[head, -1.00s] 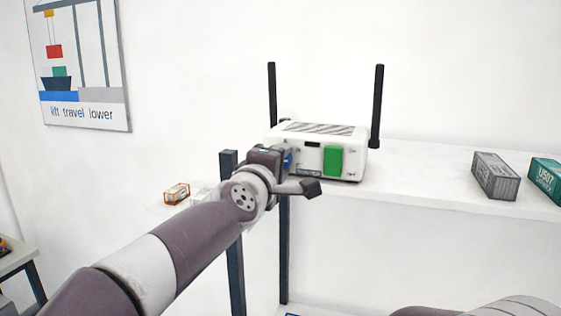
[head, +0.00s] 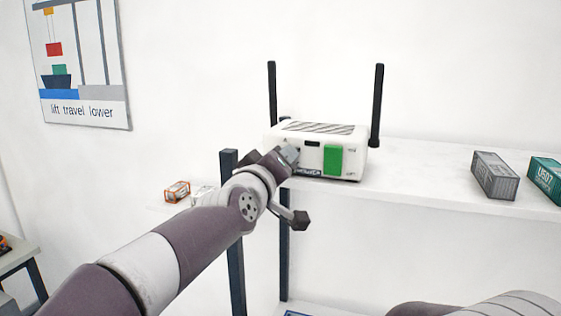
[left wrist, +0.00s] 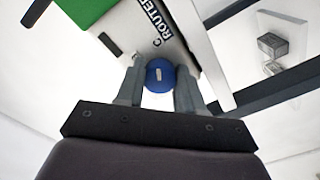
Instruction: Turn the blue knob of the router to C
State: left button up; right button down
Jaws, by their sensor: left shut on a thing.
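The white router (head: 358,161) stands on the shelf, with a green panel (head: 333,160) on its front and two black antennas. Its blue knob (left wrist: 153,88) shows in the left wrist view between the fingers of my left gripper (left wrist: 160,80), which is shut on it. The knob's white mark points roughly up the picture, towards a letter C (left wrist: 156,42) beside the word ROUTER. In the head view my left gripper (head: 290,156) is at the left part of the router's front and hides the knob. My right gripper is out of view.
A grey container (head: 495,176) and a teal container (head: 547,183) stand on the shelf (head: 420,176) to the right. A small orange-framed box (head: 177,191) lies left of the dark shelf post (head: 235,250). The shelf between router and containers is clear.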

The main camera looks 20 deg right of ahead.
pick_arm(q)
jog(key=shift+d+f, duration=0.1)
jog(key=shift+f, duration=0.4)
jog(key=o, duration=0.8)
jog(key=shift+o, duration=1.2)
jog(key=shift+r, duration=0.1)
jog(key=shift+s+r, duration=0.1)
jog(key=shift+a+r, duration=0.15)
jog(key=shift+a, duration=0.05)
jog(key=b+v, duration=0.2)
jog(key=v, duration=1)
jog(key=shift+s+a+b, duration=0.2)
jog(key=shift+s+b, duration=0.05)
jog(key=shift+b, duration=0.1)
